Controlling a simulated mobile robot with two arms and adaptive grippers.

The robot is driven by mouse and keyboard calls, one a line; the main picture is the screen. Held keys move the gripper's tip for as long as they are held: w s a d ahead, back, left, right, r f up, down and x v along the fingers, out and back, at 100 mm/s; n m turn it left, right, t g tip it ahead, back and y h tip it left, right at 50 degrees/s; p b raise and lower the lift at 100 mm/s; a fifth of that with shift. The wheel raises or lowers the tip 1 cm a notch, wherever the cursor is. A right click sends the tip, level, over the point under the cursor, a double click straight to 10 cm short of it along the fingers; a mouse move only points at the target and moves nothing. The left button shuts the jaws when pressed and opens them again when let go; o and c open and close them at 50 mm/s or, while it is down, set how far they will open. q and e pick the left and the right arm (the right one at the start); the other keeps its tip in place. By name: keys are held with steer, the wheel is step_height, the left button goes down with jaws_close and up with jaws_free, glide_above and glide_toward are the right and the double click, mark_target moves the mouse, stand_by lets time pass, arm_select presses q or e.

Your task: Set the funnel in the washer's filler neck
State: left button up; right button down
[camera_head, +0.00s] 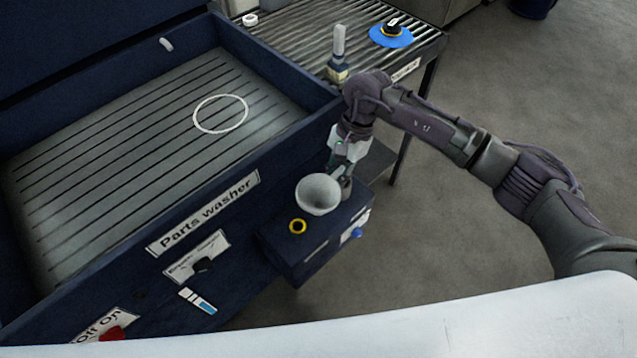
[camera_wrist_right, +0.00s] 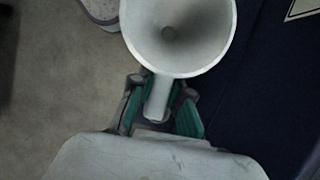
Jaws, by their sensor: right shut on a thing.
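The pale grey funnel (camera_head: 318,195) is in my right gripper (camera_head: 345,184), mouth up, above the small dark blue box on the front of the parts washer (camera_head: 215,210). The right wrist view shows the funnel's wide mouth (camera_wrist_right: 180,35) and its handle (camera_wrist_right: 158,98) between the two green-padded fingers of my right gripper (camera_wrist_right: 160,105). A yellow ring (camera_head: 297,226) on the box's top, perhaps the filler neck, lies just left of and nearer than the funnel. The funnel's spout is hidden, and its height above the box is hard to tell. My left gripper is not in view.
The washer's ribbed basin holds a thin white ring (camera_head: 220,114). A brush (camera_head: 338,58) and a blue disc (camera_head: 391,37) are on the roller table (camera_head: 300,30) behind. Open floor lies right.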

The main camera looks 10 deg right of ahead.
steer(key=a+f+m+t, duration=0.1)
steer(key=f+m, duration=0.1)
steer(key=f, duration=0.1)
steer(key=a+f+m+b, duration=0.1)
steer(key=f+m, duration=0.1)
steer(key=f, duration=0.2)
steer(key=a+f+m+t+y+b, duration=0.1)
steer(key=f+m, duration=0.2)
steer(key=f, duration=0.1)
steer(key=shift+s+a+f+t, duration=0.2)
steer(key=shift+s+a+t, duration=0.1)
steer(key=shift+s+a, duration=0.05)
steer(key=shift+f+b, duration=0.2)
steer(key=shift+b, duration=0.1)
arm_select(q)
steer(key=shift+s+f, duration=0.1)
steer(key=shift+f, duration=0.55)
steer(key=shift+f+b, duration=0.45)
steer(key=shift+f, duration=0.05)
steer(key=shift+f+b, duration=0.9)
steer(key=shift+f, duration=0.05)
arm_select(e)
steer(key=shift+f, duration=0.95)
